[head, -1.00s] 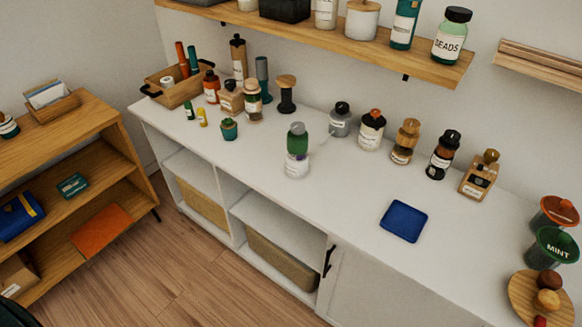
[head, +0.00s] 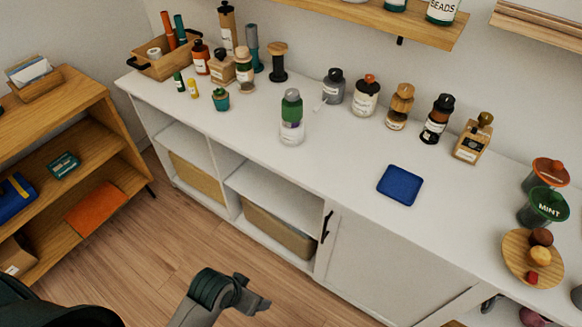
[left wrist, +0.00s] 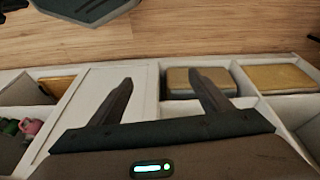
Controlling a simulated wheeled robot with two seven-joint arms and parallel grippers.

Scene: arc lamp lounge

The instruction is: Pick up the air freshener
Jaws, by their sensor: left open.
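The likely air freshener (head: 291,117) is a bottle with a grey-green cap, green upper part and pale lower part with a label. It stands upright and apart on the white counter, near the middle of the head view. My left gripper (head: 256,295) is in front of the cabinet, below the counter top and well away from the bottle. In the left wrist view it (left wrist: 160,82) is open and empty, its fingers spread over the cabinet's open compartments. The bottle is not seen in the left wrist view. My right gripper is not in view.
The white counter (head: 330,170) is clear in front of the bottle. Several bottles stand behind it, and a blue square pad (head: 397,185) lies to its right. A teal pot (head: 220,99) is to its left. A wooden shelf (head: 350,12) hangs above.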

